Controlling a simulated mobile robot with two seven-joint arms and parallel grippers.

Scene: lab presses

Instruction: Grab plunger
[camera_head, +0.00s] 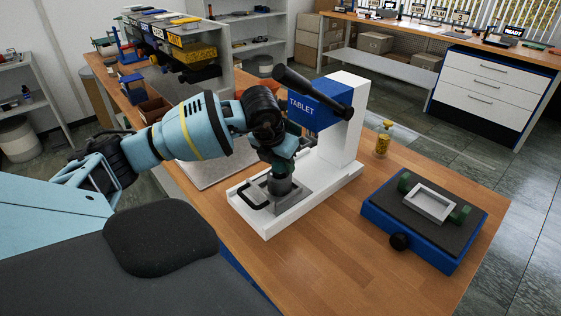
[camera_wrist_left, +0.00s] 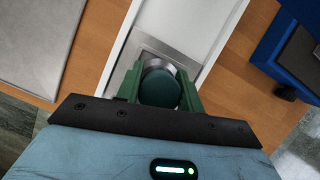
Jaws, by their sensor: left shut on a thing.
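The tablet press is white with a blue head (camera_head: 318,101) marked TABLET and a dark lever. Its white base (camera_head: 330,190) stands on the wooden bench. The plunger (camera_head: 281,185) is a grey cylinder standing at the metal plate on the press base. In the left wrist view the plunger (camera_wrist_left: 160,86) shows a dark green round top and a metal body between two green fingers. My left gripper (camera_head: 283,165) comes down from above and is shut on the plunger. The plunger's lower end is partly hidden by the gripper in the wrist view. My right gripper is not in view.
A blue fixture (camera_head: 424,218) with a grey top, white frame and black knob sits at the bench's right. A small yellow bottle (camera_head: 383,139) stands behind it. A grey slab (camera_head: 205,172) lies left of the press. The bench front right is clear.

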